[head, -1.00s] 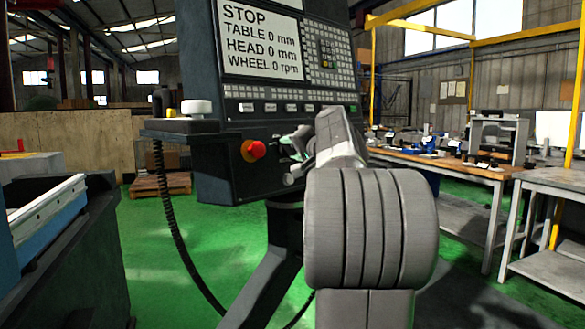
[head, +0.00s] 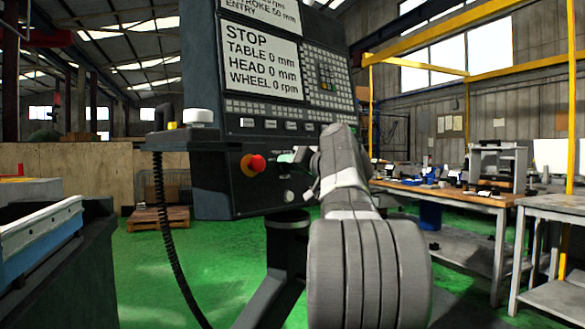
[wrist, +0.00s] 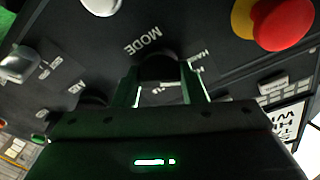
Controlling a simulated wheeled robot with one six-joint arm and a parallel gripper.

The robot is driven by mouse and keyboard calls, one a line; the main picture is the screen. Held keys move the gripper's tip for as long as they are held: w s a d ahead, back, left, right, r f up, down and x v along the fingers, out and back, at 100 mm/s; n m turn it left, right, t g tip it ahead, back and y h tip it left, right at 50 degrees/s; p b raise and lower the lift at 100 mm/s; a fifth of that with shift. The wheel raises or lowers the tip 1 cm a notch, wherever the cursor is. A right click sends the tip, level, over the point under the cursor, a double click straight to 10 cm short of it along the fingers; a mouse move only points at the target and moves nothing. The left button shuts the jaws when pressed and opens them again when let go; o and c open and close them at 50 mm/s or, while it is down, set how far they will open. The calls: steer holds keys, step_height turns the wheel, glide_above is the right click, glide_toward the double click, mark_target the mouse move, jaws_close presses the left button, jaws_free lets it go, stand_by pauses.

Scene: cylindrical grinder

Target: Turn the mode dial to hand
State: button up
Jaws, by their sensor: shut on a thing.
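The mode dial (wrist: 160,66) is a dark round knob on the control panel, below the "MODE" label in the wrist view. My gripper (wrist: 161,82) has one finger on each side of the dial and is shut on it. The dial's pointer is hidden, so its setting cannot be told. Small, blurred position lettering (wrist: 198,57) stands to the right of the dial. In the head view my gripper (head: 290,157) is at the panel's lower front, mostly behind my arm, and the dial cannot be made out.
A red emergency stop (wrist: 286,22) on a yellow base is near the dial; it also shows in the head view (head: 257,163). A silver knob (wrist: 18,64) is at the wrist view's left. The screen (head: 262,62) reads STOP. A workbench (head: 455,197) stands at right.

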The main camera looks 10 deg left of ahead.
steer(key=o, duration=1)
steer(key=p+v, duration=0.1)
steer(key=v, duration=1.2)
steer(key=shift+s+d+f, duration=0.1)
steer(key=shift+s+d, duration=0.15)
steer(key=shift+d, duration=0.05)
steer(key=b+x, duration=0.1)
steer(key=x, duration=1.3)
steer(key=shift+d, duration=0.1)
